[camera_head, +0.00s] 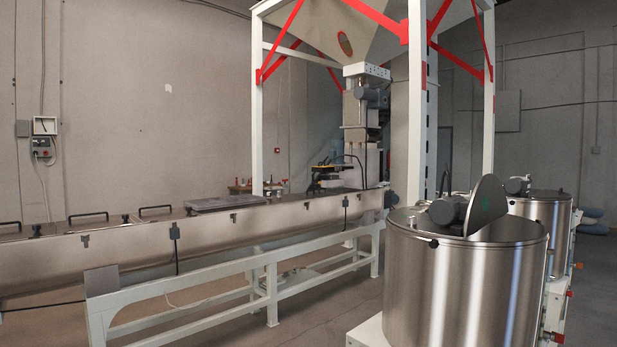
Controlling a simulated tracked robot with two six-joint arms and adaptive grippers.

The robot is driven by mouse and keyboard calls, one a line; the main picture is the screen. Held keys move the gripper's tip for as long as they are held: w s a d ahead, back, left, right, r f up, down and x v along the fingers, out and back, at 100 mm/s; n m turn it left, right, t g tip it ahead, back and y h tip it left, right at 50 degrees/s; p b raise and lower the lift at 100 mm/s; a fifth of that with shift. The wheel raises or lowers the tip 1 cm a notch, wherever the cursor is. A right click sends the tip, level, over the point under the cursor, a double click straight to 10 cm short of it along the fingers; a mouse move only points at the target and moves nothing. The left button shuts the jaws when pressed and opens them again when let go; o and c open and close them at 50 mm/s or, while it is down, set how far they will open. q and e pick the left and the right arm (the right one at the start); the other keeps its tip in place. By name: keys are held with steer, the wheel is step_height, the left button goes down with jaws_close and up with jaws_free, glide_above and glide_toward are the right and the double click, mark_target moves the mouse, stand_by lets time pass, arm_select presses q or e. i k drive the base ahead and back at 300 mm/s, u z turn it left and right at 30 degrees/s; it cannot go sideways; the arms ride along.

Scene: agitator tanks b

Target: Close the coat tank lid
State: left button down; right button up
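A large round steel tank (450,290) stands at the lower right, near me. Its half-disc lid (487,203) is raised and tilted up on the top, beside a dark motor housing (447,212). A second steel tank (541,215) stands behind it to the right, with a motor on top. The frame does not show which one is the coat tank. Neither of my grippers is in the view.
A long steel trough (150,243) on a white frame (271,290) runs across the left and middle. A hopper on white posts (417,110) with red braces stands behind. Grey floor (320,318) shows between trough and near tank. Valves (556,338) stick out right of the tank.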

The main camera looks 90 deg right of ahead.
mark_target(488, 202)
steer(key=z, duration=0.3)
steer(key=i, duration=0.3)
steer(key=z, duration=2.45)
steer(key=i, duration=0.25)
steer(key=z, duration=1.45)
steer(key=k, duration=0.45)
steer(key=z, duration=0.5)
steer(key=i, duration=1.55)
steer(key=u, duration=0.55)
